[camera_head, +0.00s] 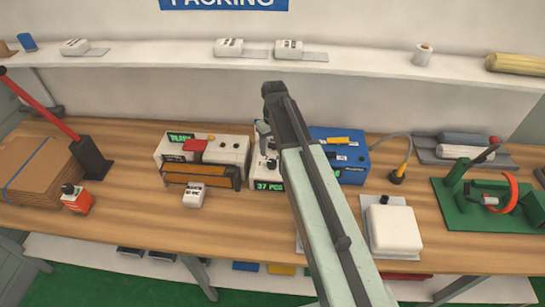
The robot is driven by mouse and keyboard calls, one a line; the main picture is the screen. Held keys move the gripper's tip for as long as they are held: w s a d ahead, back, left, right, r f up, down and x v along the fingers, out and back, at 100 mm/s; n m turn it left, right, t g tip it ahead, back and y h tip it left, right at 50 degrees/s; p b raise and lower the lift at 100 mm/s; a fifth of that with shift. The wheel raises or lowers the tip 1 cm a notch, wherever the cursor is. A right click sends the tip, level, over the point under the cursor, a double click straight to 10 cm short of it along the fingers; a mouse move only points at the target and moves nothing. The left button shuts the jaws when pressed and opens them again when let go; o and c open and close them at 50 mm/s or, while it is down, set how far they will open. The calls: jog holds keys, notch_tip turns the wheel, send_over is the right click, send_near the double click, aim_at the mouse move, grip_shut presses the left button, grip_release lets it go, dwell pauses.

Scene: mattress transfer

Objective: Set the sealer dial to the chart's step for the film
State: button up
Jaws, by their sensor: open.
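A white sealer-like machine (229,149) stands left of centre on the bench, with a green display, a red part, small dark knobs and a brown and orange bar along its front. I cannot tell which knob is the dial or read its setting. Two rolls (466,139) lie on a grey stand at the back right; I cannot tell whether they are the film. No chart can be made out.
A small white block (193,195) stands before the white machine. The front left bench is clear.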

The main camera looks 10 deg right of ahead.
aim_at(272, 161)
jog(key=shift+f+b, duration=0.5)
jog(key=shift+b, duration=0.05)
notch_tip(272, 161, down, 7)
jog(key=b, duration=0.7)
jog(key=shift+r, duration=0.1)
grip_shut()
